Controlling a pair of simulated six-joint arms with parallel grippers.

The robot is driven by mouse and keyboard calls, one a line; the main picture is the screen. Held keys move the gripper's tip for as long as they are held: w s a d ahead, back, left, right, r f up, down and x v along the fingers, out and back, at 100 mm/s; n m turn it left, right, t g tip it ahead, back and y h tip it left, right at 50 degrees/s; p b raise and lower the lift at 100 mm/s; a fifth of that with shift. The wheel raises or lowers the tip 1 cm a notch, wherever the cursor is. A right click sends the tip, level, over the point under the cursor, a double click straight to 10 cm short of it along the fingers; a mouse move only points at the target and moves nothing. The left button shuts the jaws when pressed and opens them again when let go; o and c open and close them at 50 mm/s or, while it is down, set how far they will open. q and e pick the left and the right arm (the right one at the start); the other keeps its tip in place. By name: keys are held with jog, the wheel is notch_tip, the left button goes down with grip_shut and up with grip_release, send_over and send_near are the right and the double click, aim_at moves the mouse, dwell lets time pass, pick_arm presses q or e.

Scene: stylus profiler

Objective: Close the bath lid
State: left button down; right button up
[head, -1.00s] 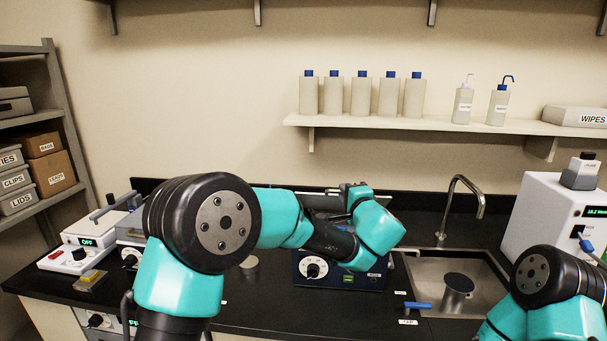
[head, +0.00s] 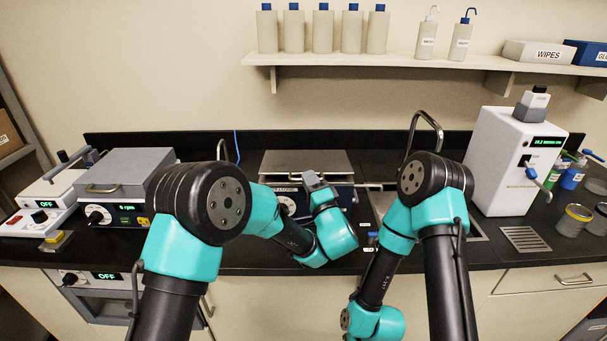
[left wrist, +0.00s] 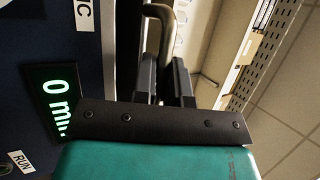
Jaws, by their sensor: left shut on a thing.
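The bath (head: 344,196) stands at the middle of the bench. Its grey metal lid (head: 305,161) lies about flat over the top; I cannot tell whether a small gap is left under its edge. My left gripper (head: 312,181) is at the lid's front edge. In the left wrist view, the fingers (left wrist: 163,82) are shut on the lid's curved metal handle (left wrist: 152,14), beside the bath's dark front with its green-lit display (left wrist: 60,102). The contact is partly hidden. My right arm is folded down before the bench, and its fingertips do not show.
A grey-lidded device (head: 118,185) stands left of the bath. A sink with a tall tap (head: 428,124) is at its right, near a white instrument (head: 507,160). The shelf (head: 400,60) above holds bottles. My right arm crosses in front of the sink.

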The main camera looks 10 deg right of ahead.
pick_arm(q)
jog(key=shift+w+f, duration=0.1)
jog(key=c, duration=1.5)
grip_release()
jog(key=shift+o, duration=0.2)
jog(key=shift+r, duration=0.55)
jog(key=s+a+r, duration=0.2)
jog(key=s, duration=0.5)
jog(key=s+a+r, duration=0.2)
jog(key=s, duration=0.6)
jog(key=shift+s, duration=0.3)
